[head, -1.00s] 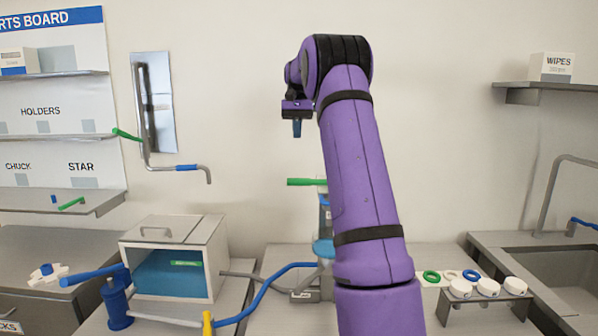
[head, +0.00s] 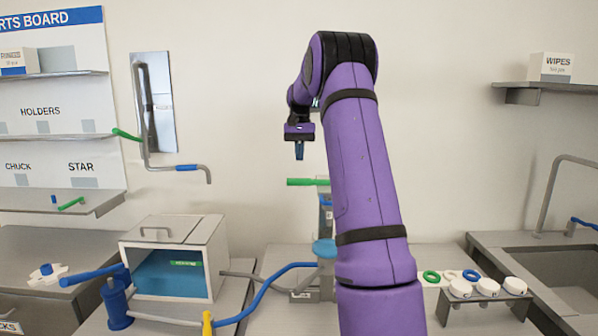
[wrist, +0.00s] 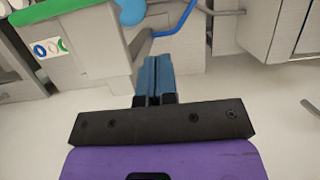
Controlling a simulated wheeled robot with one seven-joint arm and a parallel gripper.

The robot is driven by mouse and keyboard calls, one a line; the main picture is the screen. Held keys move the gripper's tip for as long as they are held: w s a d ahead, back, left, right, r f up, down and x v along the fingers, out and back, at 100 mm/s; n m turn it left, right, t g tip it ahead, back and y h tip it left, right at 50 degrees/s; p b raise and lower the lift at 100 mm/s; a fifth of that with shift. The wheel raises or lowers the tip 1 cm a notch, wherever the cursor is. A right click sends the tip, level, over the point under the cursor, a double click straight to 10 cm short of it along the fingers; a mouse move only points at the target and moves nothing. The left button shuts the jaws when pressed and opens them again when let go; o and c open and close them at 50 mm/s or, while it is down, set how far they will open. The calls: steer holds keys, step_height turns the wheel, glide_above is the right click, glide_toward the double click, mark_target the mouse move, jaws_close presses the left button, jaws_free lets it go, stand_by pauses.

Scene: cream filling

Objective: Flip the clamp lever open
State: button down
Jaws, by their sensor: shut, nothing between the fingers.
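A green lever (head: 307,182) lies level on top of a grey upright machine, partly hidden behind my arm. I take it for the clamp lever, but cannot be sure. In the wrist view a large green bar (wrist: 45,10) at the top left looks like the same lever. A light-blue disc (head: 324,248) sits lower on the machine; a blue part (wrist: 131,10) also shows in the wrist view. My gripper (head: 299,157) points down above the green lever, apart from it. Its blue fingers (wrist: 153,80) are shut together with nothing between them.
A grey box with a blue front (head: 170,272) stands left of the machine, beside a blue-handled post (head: 117,305). Rings and white cups on a rack (head: 488,291) are at the right. The wall space around my gripper is clear.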

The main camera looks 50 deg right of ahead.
steer(key=s+a+f, duration=0.3)
steer(key=f, duration=0.1)
steer(key=shift+a, duration=0.4)
steer(key=shift+s+a, duration=0.1)
steer(key=shift+s, duration=0.05)
steer(key=s+a+n+g+h, duration=0.1)
steer(key=s+a+n+h, duration=0.1)
steer(key=s+a+n, duration=0.8)
steer(key=s+d+n+h, duration=0.2)
steer(key=s+d+n, duration=0.2)
steer(key=s, duration=1.1)
steer(key=shift+s+d+n+h, duration=0.15)
steer(key=shift+s+n+h, duration=0.2)
steer(key=shift+n, duration=1.25)
steer(key=shift+s, duration=0.1)
